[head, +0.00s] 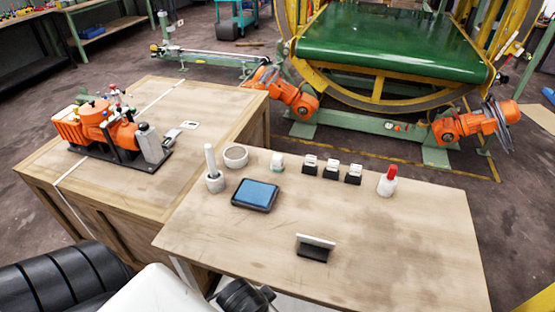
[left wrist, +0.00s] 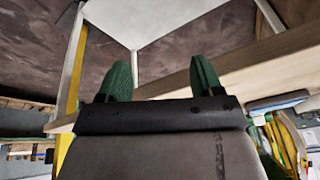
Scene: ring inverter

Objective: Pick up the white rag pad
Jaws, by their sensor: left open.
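A small white block-like thing (head: 277,162) stands near the back edge of the light wooden table (head: 400,240) in the head view. It may be the white rag pad, but it is too small to be sure. A black piece with a white top strip (head: 315,247) lies nearer the front of the table. In the left wrist view my left gripper (left wrist: 162,75) is open, its two green fingers apart with nothing between them. A wooden edge shows beyond the fingers, and no pad shows there. My right gripper is not in view.
A blue pad in a dark tray (head: 255,195), a white holder with a stick (head: 214,175), a white ring (head: 236,156), several black-and-white blocks (head: 331,169) and a red-topped piece (head: 388,180) stand on the table. An orange machine (head: 100,125) sits on the left bench. The table's right front is clear.

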